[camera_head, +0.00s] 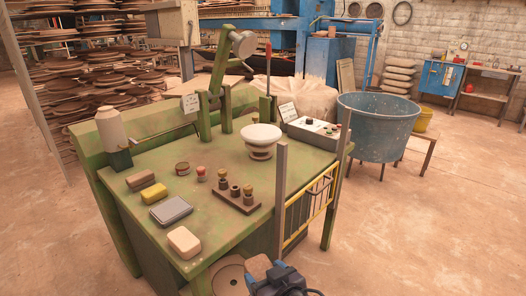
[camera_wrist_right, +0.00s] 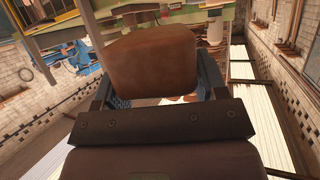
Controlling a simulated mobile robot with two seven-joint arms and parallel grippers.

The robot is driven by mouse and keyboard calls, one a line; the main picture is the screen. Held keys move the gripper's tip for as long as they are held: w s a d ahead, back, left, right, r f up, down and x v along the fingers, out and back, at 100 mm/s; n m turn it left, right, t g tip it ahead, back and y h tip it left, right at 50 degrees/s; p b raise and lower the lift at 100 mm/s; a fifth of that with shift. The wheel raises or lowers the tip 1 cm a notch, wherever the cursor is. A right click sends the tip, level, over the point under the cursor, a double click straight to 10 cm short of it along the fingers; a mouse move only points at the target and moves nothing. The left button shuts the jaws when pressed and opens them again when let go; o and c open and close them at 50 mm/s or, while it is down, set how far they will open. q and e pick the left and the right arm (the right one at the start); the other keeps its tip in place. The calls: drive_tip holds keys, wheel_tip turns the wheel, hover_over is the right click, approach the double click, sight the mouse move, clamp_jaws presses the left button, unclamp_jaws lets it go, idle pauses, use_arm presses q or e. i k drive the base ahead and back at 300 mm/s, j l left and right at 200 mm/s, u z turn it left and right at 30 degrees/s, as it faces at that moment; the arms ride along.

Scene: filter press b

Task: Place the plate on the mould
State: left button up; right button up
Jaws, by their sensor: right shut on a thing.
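A white, round, wide-topped piece (camera_head: 262,132), which looks like the mould, stands on a short stem on the green table (camera_head: 225,222). My right gripper (camera_head: 272,272) is low at the front, in front of the table and well apart from the mould. It is shut on a brown, rounded block (camera_head: 258,266). The block also shows in the right wrist view (camera_wrist_right: 153,65), between the blue fingers. I cannot tell whether this block is the task's plate. A pale round disc (camera_head: 229,281) lies low at the table's front, partly cut off. My left gripper is not in view.
On the table are a cream block (camera_head: 184,242), a grey box (camera_head: 171,210), a yellow sponge (camera_head: 154,194), a rack with knobs (camera_head: 236,199) and a control box (camera_head: 314,132). A green lever arm (camera_head: 218,70) stands behind the mould. A yellow guard (camera_head: 309,207) borders the right front.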

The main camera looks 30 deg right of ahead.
sight(261, 130)
drive_tip(key=k, duration=0.7)
drive_tip(key=k+u, duration=0.5)
drive_tip(key=i+u, duration=0.1)
drive_tip(key=u, duration=1.05)
drive_tip(key=l, duration=0.3)
drive_tip(key=k+l+u, duration=0.15)
drive_tip(key=l, duration=0.15)
drive_tip(key=k+l, duration=0.1)
drive_tip(key=l, duration=0.35)
drive_tip(key=k+l, duration=0.1)
drive_tip(key=l, duration=0.35)
drive_tip(key=k+l, duration=0.1)
drive_tip(key=l, duration=0.4)
drive_tip(key=k+l, duration=0.1)
drive_tip(key=l, duration=0.35)
drive_tip(key=k+l, duration=0.1)
drive_tip(key=l, duration=0.35)
drive_tip(key=k+l, duration=0.1)
drive_tip(key=l, duration=0.35)
